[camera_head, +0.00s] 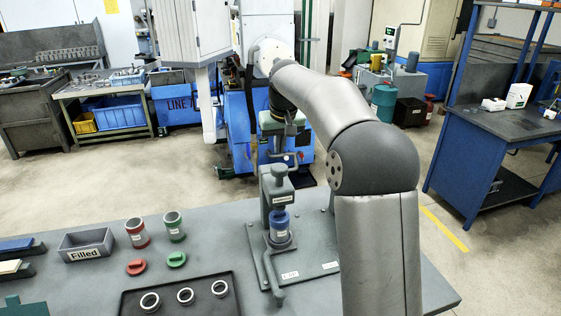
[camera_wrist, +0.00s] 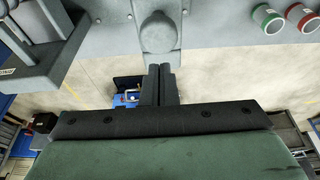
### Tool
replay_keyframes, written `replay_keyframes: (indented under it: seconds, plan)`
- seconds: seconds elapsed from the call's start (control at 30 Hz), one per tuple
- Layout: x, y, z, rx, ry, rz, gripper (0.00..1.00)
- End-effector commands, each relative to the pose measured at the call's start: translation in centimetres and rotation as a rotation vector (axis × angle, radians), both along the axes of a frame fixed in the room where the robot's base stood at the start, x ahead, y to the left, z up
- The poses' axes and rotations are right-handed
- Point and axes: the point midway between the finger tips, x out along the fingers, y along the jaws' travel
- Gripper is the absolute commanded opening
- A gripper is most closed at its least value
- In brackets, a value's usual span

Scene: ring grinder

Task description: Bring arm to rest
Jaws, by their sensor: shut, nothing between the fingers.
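My gripper (camera_wrist: 160,84) is shut and empty in the wrist view. Its two dark fingers lie side by side in front of its green body. In the head view my grey arm arches up from the lower right and bends down to the green gripper body (camera_head: 270,122). The gripper hangs over the back of the workbench, behind and above the bench press (camera_head: 277,190). The fingertips are hard to make out there. I cannot tell whether they touch anything.
The press holds a blue cylinder (camera_head: 280,228) on the grey workbench (camera_head: 215,240). Red (camera_head: 137,232) and green (camera_head: 174,226) containers, their lids, a "Filled" bin (camera_head: 86,245) and a dark tray (camera_head: 205,300) with rings stand to its left. A blue machine (camera_head: 238,125) stands behind.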

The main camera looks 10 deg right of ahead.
Motion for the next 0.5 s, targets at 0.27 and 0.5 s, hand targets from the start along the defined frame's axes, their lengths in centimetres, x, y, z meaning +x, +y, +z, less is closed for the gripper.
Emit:
replay_keyframes:
  seconds: [0.27, 0.5]
  plan:
    - [0.0, 0.0, 2.2, 0.000, -0.001, 0.000, 0.00]
    - [0.0, 0.0, 2.1, 0.000, -0.001, 0.000, 0.00]
